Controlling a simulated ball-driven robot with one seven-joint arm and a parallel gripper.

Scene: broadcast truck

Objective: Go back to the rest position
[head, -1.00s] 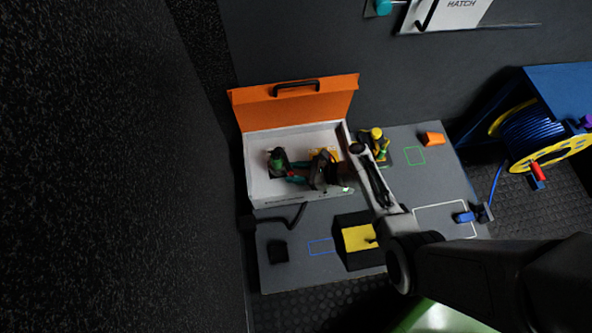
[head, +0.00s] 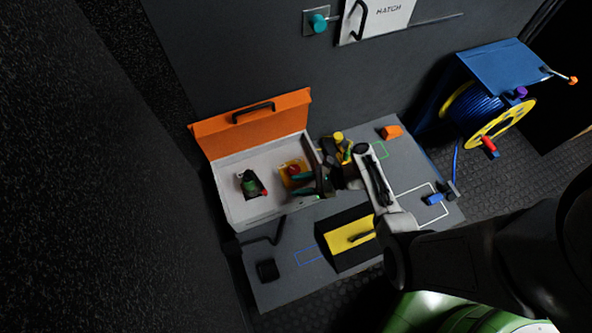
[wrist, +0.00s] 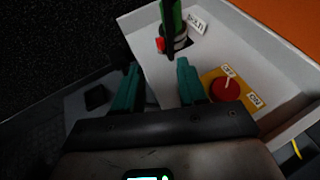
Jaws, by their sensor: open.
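My gripper (head: 298,185) is open and empty. In the head view its teal fingers point left over the right part of an open case (head: 222,172) with pale walls and a raised orange lid (head: 251,122). The fingers also show in the wrist view (wrist: 158,70), spread apart with nothing between them. Inside the case a green-handled switch (wrist: 172,22) with a red part stands beyond the fingers. A yellow plate (wrist: 248,96) with a red knob (wrist: 225,90) lies to the right of the fingers; my gripper partly hides it.
A yellow-topped black box (head: 350,236) stands in front of the case on the grey table (head: 285,288). An orange block (head: 391,132) and a blue item (head: 434,199) lie on the right. A blue cable reel (head: 484,110) stands beyond the table.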

